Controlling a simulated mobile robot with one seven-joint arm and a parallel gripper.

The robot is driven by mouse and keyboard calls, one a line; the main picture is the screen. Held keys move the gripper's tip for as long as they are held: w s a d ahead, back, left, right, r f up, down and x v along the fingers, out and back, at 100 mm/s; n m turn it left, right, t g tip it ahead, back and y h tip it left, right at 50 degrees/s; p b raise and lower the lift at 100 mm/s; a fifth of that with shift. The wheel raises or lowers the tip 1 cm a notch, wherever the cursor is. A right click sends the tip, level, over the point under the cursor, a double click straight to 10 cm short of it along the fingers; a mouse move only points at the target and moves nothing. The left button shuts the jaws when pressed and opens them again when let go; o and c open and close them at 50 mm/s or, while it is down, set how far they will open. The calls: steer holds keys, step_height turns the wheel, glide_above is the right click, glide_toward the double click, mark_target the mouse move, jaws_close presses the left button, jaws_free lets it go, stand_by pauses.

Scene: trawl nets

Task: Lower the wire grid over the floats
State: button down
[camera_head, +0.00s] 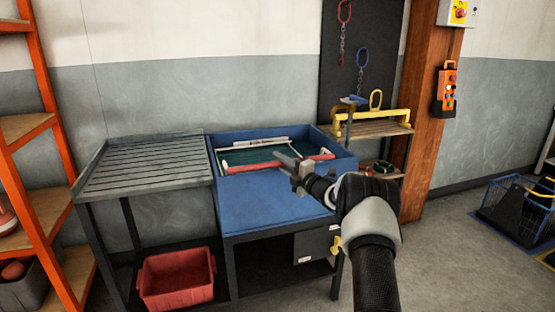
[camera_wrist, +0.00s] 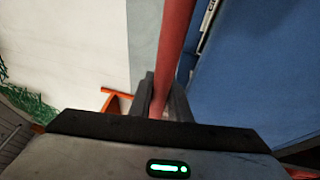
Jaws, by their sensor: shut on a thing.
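The wire grid (camera_head: 240,157) shows in the head view inside the blue trough of the bench, with a pale bar along its back and a red bar (camera_head: 248,167) along its front. Its wires are too fine to make out against the dark green inside. My gripper (camera_head: 287,164) is at the red bar, right of its middle. In the wrist view the red bar (camera_wrist: 174,45) runs between the jaws (camera_wrist: 166,97), which are shut on it. I cannot make out the floats. I cannot tell how high the grid's front stands above the trough floor.
The blue bench (camera_head: 270,198) has raised walls around the trough. A slatted grey draining table (camera_head: 150,165) adjoins it on the left, with a red crate (camera_head: 176,280) below. A yellow lifting bar (camera_head: 375,121) lies on a shelf behind right. Orange shelving (camera_head: 50,95) stands far left.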

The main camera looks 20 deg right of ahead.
steer(key=shift+s+d+r, duration=0.1)
steer(key=shift+d, duration=0.05)
steer(key=c, duration=1.6)
jaws_free()
steer(key=shift+s+r, duration=0.15)
steer(key=shift+c, duration=0.2)
steer(key=p+v, duration=0.2)
steer(key=v, duration=1.5)
steer(key=shift+f+p, duration=0.3)
steer(key=shift+p, duration=0.05)
steer(key=shift+s, duration=0.15)
